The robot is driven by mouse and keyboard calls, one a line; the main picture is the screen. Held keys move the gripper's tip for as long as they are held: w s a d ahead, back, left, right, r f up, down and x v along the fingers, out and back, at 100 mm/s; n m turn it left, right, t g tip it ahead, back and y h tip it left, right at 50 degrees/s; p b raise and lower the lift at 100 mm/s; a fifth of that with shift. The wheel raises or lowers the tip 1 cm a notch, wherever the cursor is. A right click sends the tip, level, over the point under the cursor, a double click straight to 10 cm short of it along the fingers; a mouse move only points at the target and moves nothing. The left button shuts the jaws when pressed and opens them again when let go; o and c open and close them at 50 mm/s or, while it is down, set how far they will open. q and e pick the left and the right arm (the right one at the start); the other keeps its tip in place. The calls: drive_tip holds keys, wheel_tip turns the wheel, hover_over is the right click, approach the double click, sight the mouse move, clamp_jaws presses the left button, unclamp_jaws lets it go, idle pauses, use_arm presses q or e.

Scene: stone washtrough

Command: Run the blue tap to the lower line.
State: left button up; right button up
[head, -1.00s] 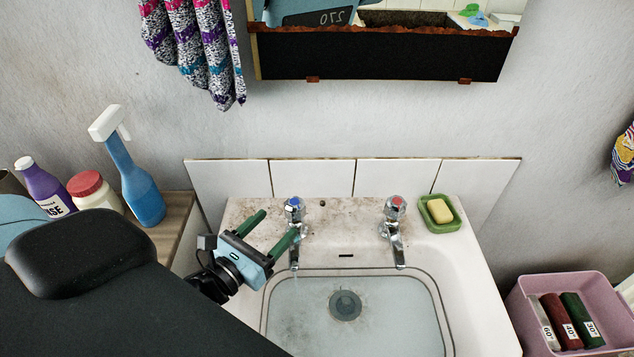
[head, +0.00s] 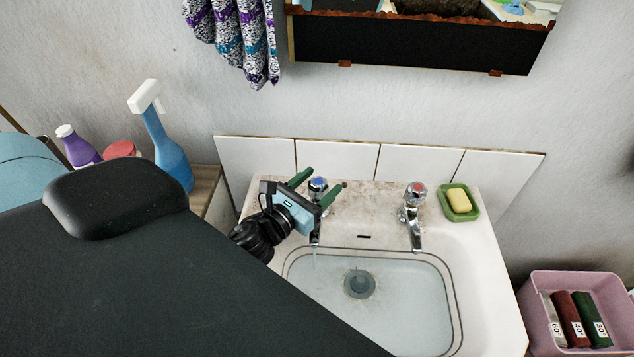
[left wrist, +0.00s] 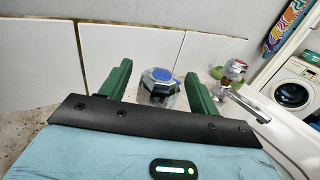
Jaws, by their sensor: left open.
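The blue tap (head: 318,184), a chrome tap with a blue-marked top, stands at the back left of the white basin (head: 490,262). It also shows in the left wrist view (left wrist: 160,88). My left gripper (head: 316,186) is open, its green fingers on either side of the tap head; I cannot tell whether they touch it. A thin, faint stream seems to fall from the spout. Clear bluish water (head: 405,300) lies in the basin over a round drain fitting (head: 359,284). Two dark lines (head: 447,275) run round the basin wall; the water's exact level against them is unclear.
A red-marked tap (head: 414,196) stands to the right, beside a green soap dish (head: 472,212) with yellow soap. A blue spray bottle (head: 166,150) and other bottles stand on a ledge at left. A pink bin (head: 532,315) is at lower right. White tiles (head: 335,160) rise behind the taps.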

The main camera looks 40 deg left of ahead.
use_arm(q)
drive_tip(key=shift+w, duration=0.2)
drive_tip(key=c, duration=1)
